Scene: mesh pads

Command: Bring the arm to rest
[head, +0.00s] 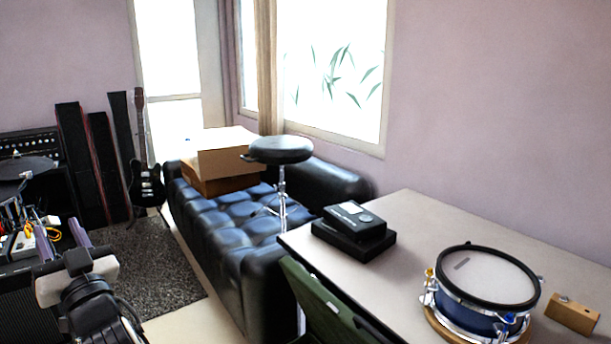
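My gripper (56,230) is at the lower left of the head view, at the end of my raised arm. Its two purple-grey fingers stand apart, with background clutter showing between them. I see nothing held between the fingers. The gripper appears in front of the equipment at the left, well away from the table (425,222) at the right.
A drum (490,277), a black device (354,220) and a wooden block (572,314) are on the table. A green chair (320,305) stands at its near edge. A black sofa (228,232) holds boxes (225,163).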

